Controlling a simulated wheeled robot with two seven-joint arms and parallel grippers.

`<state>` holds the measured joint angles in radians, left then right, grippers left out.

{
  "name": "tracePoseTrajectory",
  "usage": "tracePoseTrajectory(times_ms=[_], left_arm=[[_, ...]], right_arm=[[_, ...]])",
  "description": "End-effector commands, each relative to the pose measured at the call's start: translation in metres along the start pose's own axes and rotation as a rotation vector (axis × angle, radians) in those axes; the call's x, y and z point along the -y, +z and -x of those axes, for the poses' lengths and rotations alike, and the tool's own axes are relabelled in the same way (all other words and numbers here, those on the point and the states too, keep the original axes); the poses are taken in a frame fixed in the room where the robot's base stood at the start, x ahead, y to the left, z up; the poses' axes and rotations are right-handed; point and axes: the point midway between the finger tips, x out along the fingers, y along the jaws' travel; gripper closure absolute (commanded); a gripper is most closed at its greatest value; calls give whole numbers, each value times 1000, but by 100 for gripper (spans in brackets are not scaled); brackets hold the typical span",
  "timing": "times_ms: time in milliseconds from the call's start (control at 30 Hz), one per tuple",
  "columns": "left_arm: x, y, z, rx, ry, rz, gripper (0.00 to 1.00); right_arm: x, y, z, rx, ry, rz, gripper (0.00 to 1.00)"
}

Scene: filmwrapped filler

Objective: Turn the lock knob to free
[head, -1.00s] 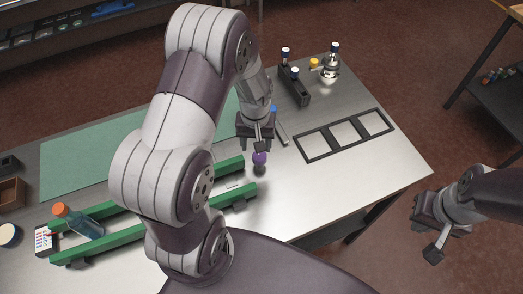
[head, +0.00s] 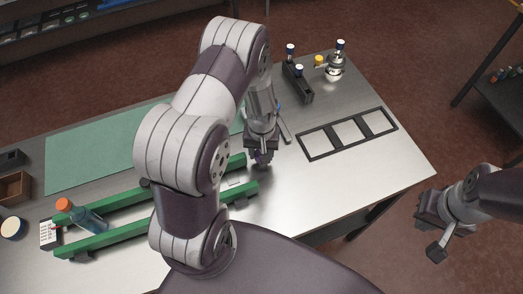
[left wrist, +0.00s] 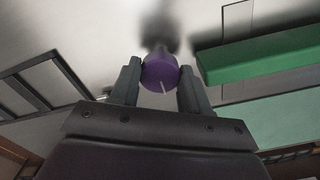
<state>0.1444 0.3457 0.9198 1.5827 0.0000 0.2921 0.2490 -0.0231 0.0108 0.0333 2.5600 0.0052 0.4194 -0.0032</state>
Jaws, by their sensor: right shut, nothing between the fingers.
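The lock knob (left wrist: 160,72) is purple with a white line on its face, seen between the two fingers of my left gripper (left wrist: 160,84) in the left wrist view. The fingers flank it closely on both sides; I cannot tell whether they press on it. In the head view my left gripper (head: 261,150) is down over the knob, just right of the green rails, and mostly hides it. My right gripper (head: 436,252) is shut and empty, off the table's right side.
Two green rails (head: 130,232) lie on the metal table (head: 320,190), with a blue bottle (head: 90,220) with an orange cap at their left end. A black three-window frame (head: 347,134) and a dark block (head: 297,84) stand behind. The table's front right is clear.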

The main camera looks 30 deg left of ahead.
Motion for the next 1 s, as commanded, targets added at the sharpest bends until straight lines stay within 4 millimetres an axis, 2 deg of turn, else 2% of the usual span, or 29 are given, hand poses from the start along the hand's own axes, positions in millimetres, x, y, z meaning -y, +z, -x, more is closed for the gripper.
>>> tracePoseTrajectory(times_ms=[367, 1000], left_arm=[[0, 0, 1, 3, -1, 96, 84], [-1, -1, 2, 1, 0, 670, 84]], right_arm=[[0, 0, 1, 0, 0, 0, 100], [0, 0, 2, 0, 0, 0, 100]])
